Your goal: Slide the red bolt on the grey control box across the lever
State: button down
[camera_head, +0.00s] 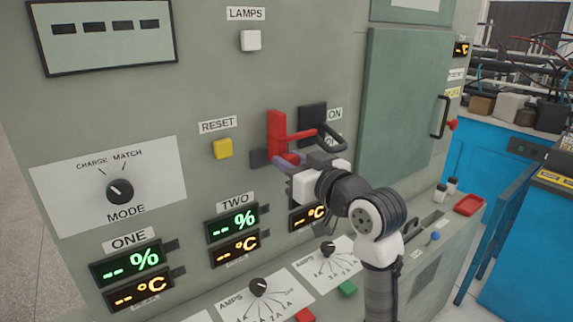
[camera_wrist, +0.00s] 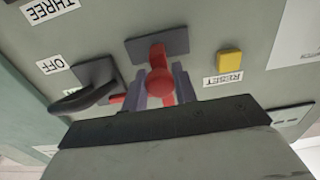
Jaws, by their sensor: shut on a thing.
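The red bolt (camera_head: 275,128) is on the front of the grey control box (camera_head: 215,80). It has an upright red part, and a red bar runs right from it to the dark lever (camera_head: 330,137). In the wrist view the bolt's round red end (camera_wrist: 160,82) sits between my two fingers. My gripper (camera_head: 287,160) is shut on the bolt; it also shows in the wrist view (camera_wrist: 161,88). The lever (camera_wrist: 92,88) is beside it there, near an OFF label. My fingers partly hide the bar, and I cannot tell how far it crosses the lever.
A yellow RESET button (camera_head: 223,149) is left of the bolt. A green door (camera_head: 400,105) with a black handle is to the right. Displays (camera_head: 233,225) and knobs lie below. A blue bench (camera_head: 490,165) stands further right.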

jog(key=w+d, duration=0.2)
jog(key=d, duration=0.1)
jog(key=shift+w+d, duration=0.2)
jog(key=c, duration=1.1)
grip_release()
jog(key=shift+w+d, duration=0.1)
jog(key=shift+c, duration=0.2)
jog(key=b+v, duration=0.4)
jog(key=v, duration=0.9)
jog(key=shift+s+d, duration=0.2)
jog(key=shift+s, duration=0.2)
jog(key=shift+s+d, duration=0.1)
